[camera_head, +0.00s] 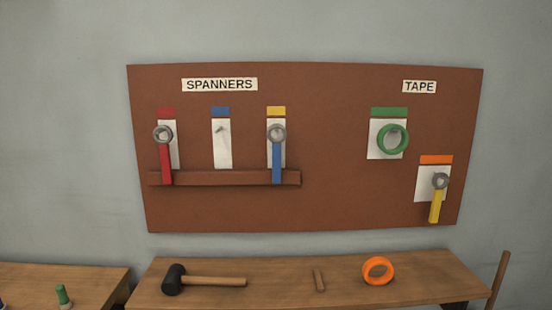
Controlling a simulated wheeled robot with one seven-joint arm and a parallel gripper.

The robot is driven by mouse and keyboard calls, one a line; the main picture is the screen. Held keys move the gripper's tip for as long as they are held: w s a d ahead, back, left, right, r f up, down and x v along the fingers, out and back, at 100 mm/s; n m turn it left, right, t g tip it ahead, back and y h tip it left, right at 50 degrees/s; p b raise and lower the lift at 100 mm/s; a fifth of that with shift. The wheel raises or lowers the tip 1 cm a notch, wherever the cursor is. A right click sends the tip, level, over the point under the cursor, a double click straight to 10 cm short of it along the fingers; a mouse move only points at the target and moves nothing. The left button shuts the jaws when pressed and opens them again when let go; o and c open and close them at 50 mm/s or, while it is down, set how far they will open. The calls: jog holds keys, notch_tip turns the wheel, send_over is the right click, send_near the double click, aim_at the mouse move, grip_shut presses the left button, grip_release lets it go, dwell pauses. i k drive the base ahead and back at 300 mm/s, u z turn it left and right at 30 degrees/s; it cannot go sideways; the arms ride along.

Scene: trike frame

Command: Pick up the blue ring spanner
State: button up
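The blue ring spanner (277,161) hangs upright on the brown board, by its grey ring end, over the white card under the yellow label (276,111). Its lower end is at the narrow ledge (220,178) along the board. The card under the blue label (221,111) has only a bare peg on it. A red spanner (166,160) hangs under the red label. A yellow spanner (436,203) hangs under the orange label on the tape side. My gripper is not in view.
A wooden bench below holds a black-headed mallet (207,281), a small wooden piece (319,280) and an orange tape roll (377,270). A green tape roll (393,152) hangs on the board. A green-topped item (63,294) stands on the left bench. The board between the two groups is clear.

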aim_at(276, 145)
jog(key=z, duration=0.55)
jog(key=i, duration=0.9)
jog(key=u, duration=2)
